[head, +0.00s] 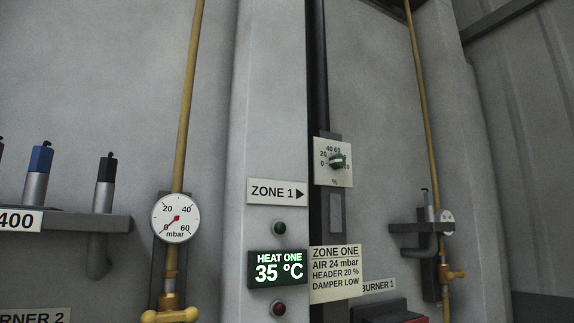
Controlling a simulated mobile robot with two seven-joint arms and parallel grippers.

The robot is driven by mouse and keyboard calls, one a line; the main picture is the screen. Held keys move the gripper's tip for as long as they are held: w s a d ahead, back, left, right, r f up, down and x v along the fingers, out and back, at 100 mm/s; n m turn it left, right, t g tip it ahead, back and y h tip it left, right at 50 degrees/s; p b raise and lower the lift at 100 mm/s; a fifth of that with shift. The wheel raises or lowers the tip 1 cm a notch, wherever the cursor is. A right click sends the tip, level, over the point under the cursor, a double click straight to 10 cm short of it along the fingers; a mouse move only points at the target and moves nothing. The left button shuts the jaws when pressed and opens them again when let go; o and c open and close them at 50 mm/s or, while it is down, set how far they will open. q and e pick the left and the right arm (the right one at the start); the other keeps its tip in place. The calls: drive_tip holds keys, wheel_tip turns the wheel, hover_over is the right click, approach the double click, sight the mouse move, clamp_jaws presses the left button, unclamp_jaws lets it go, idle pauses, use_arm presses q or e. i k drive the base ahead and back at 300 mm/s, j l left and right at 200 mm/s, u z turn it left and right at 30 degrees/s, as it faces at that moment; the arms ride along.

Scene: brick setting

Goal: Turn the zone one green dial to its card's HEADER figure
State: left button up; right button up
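The green dial (338,160) sits on a pale square plate (325,178) marked in %, on the dark post right of the ZONE 1 sign. The figures 0, 20, 40 and 60 show around its left and top; the knob partly covers the figures at right. I cannot tell exactly which figure it points to. The zone one card (336,290) hangs lower on the same post and reads AIR 24 mbar, HEADER 20 %, DAMPER LOW. Neither of my grippers is in view.
The ZONE 1 sign (277,192), a green lamp (279,228), the HEAT ONE 35 °C display (278,269) and a red lamp (279,308) are on the pillar. A mbar gauge (175,218) is left. A shelf with pipes (412,228) juts out at right.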

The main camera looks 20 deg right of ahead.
sight(337, 160)
drive_tip(key=l+u, duration=0.35)
drive_tip(key=l, duration=0.75)
drive_tip(key=l+u, duration=0.3)
drive_tip(key=l, duration=0.85)
